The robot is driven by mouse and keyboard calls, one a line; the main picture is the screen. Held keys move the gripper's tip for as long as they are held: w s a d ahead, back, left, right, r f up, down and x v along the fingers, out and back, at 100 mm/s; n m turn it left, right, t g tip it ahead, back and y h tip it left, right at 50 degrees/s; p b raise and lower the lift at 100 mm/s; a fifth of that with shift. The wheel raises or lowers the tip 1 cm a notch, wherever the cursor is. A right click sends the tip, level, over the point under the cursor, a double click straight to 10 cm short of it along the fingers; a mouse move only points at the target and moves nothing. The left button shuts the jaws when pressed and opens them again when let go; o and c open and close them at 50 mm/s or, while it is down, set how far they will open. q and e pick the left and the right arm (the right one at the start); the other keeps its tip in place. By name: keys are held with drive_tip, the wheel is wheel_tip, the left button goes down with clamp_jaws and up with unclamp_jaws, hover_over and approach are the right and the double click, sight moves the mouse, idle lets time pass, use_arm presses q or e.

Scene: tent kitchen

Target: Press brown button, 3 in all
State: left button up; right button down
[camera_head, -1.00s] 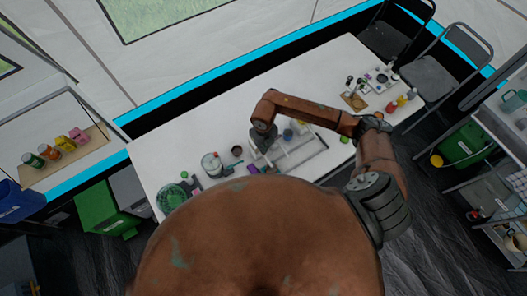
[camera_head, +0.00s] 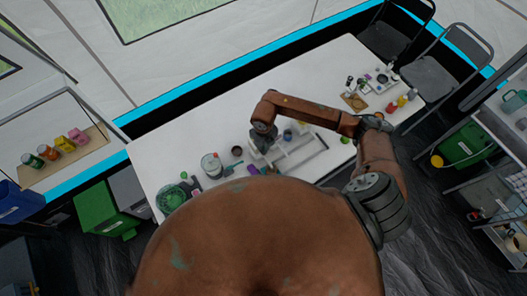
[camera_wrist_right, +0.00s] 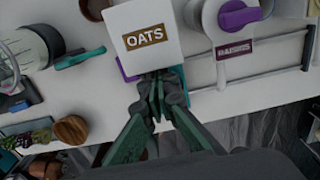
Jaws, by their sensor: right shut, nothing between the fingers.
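In the right wrist view a white dispenser with a brown OATS label (camera_wrist_right: 144,37) stands straight ahead. My right gripper (camera_wrist_right: 157,88) is shut and empty, its fingertips just under the label at the dispenser's lower edge. I cannot tell whether they touch it. Teal and purple parts show behind the fingers. No button can be made out clearly; the fingers or the dispenser may hide it. In the head view my right gripper (camera_head: 263,138) is over the table beside the white frame. My left gripper is not in view.
A second dispenser labelled RAISINS (camera_wrist_right: 234,48), with a purple knob, stands to the right beside a grey rail frame (camera_wrist_right: 262,75). A teal-handled item (camera_wrist_right: 80,59) and a brown round object (camera_wrist_right: 70,130) lie to the left. The back of the white table (camera_head: 290,85) is clear.

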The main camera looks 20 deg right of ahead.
drive_tip(key=shift+r, duration=0.25)
drive_tip(key=shift+f+b, duration=0.55)
drive_tip(key=shift+f, duration=0.15)
idle(0.5)
drive_tip(key=shift+r+p, duration=0.45)
drive_tip(key=shift+r, duration=0.3)
drive_tip(key=shift+f+b, duration=0.6)
drive_tip(key=shift+f, duration=0.15)
idle(0.5)
drive_tip(key=shift+r+p, duration=0.4)
drive_tip(key=shift+r, duration=0.3)
